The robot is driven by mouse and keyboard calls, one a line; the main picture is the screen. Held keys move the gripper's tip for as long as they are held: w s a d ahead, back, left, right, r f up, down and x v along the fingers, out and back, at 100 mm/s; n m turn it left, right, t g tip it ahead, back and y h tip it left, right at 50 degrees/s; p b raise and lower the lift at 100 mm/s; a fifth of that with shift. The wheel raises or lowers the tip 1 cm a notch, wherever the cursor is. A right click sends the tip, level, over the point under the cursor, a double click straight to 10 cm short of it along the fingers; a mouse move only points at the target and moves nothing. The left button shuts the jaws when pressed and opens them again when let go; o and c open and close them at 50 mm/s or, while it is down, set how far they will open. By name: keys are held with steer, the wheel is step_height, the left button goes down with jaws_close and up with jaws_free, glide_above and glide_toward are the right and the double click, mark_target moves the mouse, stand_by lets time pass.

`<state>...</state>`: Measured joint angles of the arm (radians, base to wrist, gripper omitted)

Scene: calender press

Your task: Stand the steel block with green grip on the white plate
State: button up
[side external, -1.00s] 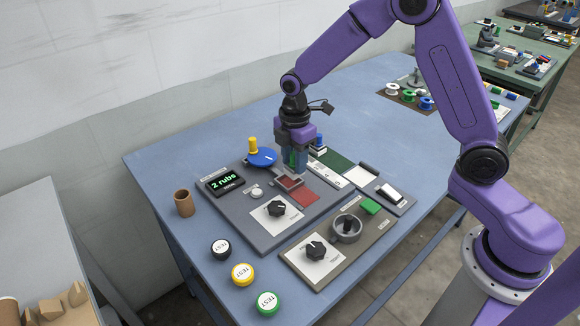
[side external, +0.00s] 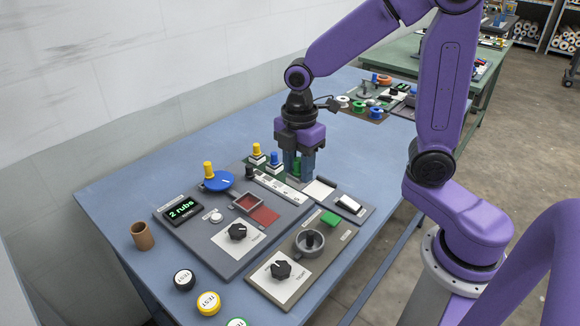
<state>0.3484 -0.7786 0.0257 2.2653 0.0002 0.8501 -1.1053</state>
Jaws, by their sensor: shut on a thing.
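My gripper (side external: 299,173) is shut on the steel block with the green grip. A bit of the green grip (side external: 296,166) shows between the fingers, while the steel part is mostly hidden. The white plate (side external: 320,189) is a bare pale square on the grey panel, just right of and in front of my gripper. The fingers look to be above the panel, behind and left of the plate. I cannot tell whether the block touches anything below.
Yellow (side external: 257,153) and blue (side external: 276,160) knobbed pieces stand left of my gripper. A red-lined tray (side external: 246,203), a blue disc with yellow post (side external: 217,180), a white rocker switch (side external: 349,203) and dials (side external: 237,232) are nearby. The display (side external: 182,211) reads "2 rubs".

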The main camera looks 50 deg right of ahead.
steer(key=shift+w+d+f+m, duration=0.65)
steer(key=shift+d+f+m, duration=0.3)
steer(key=shift+d+f, duration=1.15)
steer(key=shift+w+d+f+m, duration=0.8)
steer(key=shift+d+f, duration=0.7)
steer(key=shift+d, duration=1.15)
steer(key=shift+w+d+f+m, duration=0.5)
steer(key=shift+d+f+m, duration=0.55)
steer(key=shift+d+f, duration=1.05)
steer(key=shift+d+r, duration=0.1)
steer(key=shift+d, duration=0.15)
steer(key=shift+f, duration=0.35)
steer(key=shift+f, duration=0.8)
steer(key=o, duration=1.7)
steer(key=shift+o, duration=0.2)
